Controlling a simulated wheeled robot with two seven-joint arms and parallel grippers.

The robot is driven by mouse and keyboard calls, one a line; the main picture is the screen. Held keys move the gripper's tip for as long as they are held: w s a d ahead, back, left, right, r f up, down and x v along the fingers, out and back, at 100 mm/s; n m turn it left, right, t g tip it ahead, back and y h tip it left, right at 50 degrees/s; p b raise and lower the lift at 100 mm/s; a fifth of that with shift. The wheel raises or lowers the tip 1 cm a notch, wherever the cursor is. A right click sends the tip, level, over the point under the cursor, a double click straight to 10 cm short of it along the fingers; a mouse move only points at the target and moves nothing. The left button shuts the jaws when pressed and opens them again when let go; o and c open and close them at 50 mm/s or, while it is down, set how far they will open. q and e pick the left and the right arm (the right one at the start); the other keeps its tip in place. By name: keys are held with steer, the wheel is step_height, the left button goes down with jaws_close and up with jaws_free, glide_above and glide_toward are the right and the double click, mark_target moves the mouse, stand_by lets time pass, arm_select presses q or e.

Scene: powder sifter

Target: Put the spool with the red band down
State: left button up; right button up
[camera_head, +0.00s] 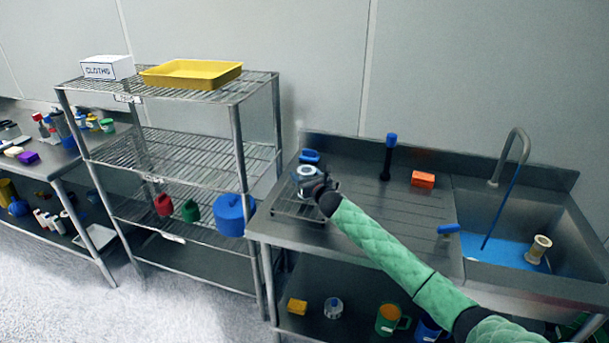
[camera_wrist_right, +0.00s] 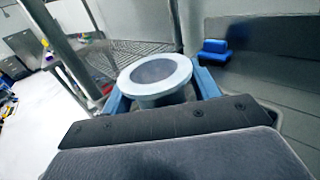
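A spool (camera_head: 307,172) with a pale round flange is at my right gripper (camera_head: 312,183), over the left end of the steel counter. In the right wrist view the spool's pale ring-shaped top (camera_wrist_right: 155,75) with a grey centre sits between the blue fingers of my right gripper (camera_wrist_right: 163,95), which look shut on it. Its band is hidden, so I cannot see its colour. A wire rack (camera_head: 298,208) lies on the counter just below it; I cannot tell whether the spool touches it. My left gripper is out of view.
A blue item (camera_head: 310,156) lies behind the spool. A dark blue-topped tool (camera_head: 389,155) stands on the counter, with an orange block (camera_head: 423,180) to its right. A beige spool (camera_head: 538,249) is in the sink (camera_head: 580,235). A wire shelf (camera_head: 200,150) stands close left.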

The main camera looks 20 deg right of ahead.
steer(key=shift+r, duration=0.1)
steer(key=shift+s, duration=0.2)
steer(key=s+b, duration=0.1)
steer(key=s, duration=0.2)
steer(key=s+d+b, duration=0.1)
steer(key=s, duration=0.3)
steer(key=s+d+b, duration=0.1)
steer(key=s, duration=0.2)
steer(key=shift+s, duration=0.2)
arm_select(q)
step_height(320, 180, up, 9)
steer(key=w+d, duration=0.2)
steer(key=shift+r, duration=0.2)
arm_select(e)
steer(key=shift+s+d, duration=0.1)
steer(key=shift+s, duration=0.4)
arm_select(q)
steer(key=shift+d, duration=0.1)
